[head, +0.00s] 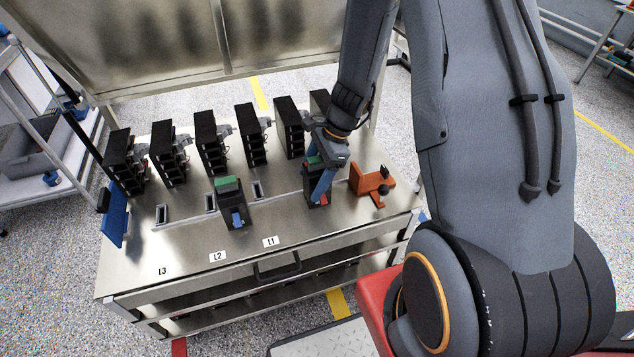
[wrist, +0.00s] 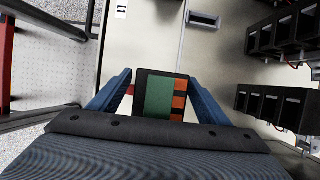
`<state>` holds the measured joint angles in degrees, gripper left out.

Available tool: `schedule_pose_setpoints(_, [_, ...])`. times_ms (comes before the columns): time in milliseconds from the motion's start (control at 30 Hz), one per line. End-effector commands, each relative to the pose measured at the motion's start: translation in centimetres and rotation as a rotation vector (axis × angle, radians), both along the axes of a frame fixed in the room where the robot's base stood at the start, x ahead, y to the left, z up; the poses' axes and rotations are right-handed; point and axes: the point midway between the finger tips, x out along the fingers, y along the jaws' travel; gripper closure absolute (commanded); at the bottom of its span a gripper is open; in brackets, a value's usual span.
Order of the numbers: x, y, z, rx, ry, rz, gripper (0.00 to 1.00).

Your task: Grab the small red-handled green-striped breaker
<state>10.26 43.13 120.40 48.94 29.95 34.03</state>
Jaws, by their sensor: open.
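The small breaker is a black block with a green stripe and a red handle. It stands on the metal bench top (head: 185,245) in the head view, right of centre, partly hidden behind a blue finger. In the wrist view the breaker (wrist: 158,97) shows its green top, orange patches along its right side and a bit of red at its left. My gripper (wrist: 160,73) is open, with one blue finger on each side of the breaker. I cannot tell whether either finger touches it. In the head view my gripper (head: 320,187) reaches down over the breaker.
Another green-topped breaker (head: 232,205), with a blue handle, stands to the left. A row of black units (head: 212,142) lines the back of the bench. An orange bracket (head: 368,180) sits close on the right. The front left of the bench, by the L3 label (head: 162,271), is clear.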

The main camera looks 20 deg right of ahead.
Motion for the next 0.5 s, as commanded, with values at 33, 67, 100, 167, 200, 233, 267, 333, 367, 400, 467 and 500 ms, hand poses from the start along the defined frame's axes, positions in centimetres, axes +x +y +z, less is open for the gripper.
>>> schedule_pose_setpoints(33, [-0.02, 0.15, -0.33, 0.0, 0.001, 0.0, 0.3])
schedule_pose_setpoints(67, [-0.01, 0.19, -0.42, 0.0, 0.0, 0.0, 0.3])
schedule_pose_setpoints(100, [0.0, 0.21, -0.48, 0.0, 0.0, 0.0, 0.3])
schedule_pose_setpoints(167, [0.02, 0.21, -0.49, 0.0, -0.001, 0.0, 0.3])
schedule_pose_setpoints(200, [0.02, 0.2, -0.48, 0.0, -0.001, 0.0, 0.3])
schedule_pose_setpoints(233, [0.02, 0.2, -0.47, 0.0, -0.001, 0.0, 0.3])
schedule_pose_setpoints(267, [0.02, 0.2, -0.47, 0.0, -0.001, 0.0, 0.3])
schedule_pose_setpoints(333, [0.02, 0.19, -0.46, 0.0, -0.001, 0.0, 0.36])
schedule_pose_setpoints(367, [0.02, 0.19, -0.46, 0.0, -0.001, 0.0, 0.42])
schedule_pose_setpoints(400, [0.02, 0.19, -0.46, 0.0, -0.001, 0.0, 0.48])
schedule_pose_setpoints(467, [0.02, 0.18, -0.46, 0.0, -0.001, 0.0, 0.58])
schedule_pose_setpoints(500, [0.02, 0.18, -0.46, 0.0, -0.001, 0.0, 0.65])
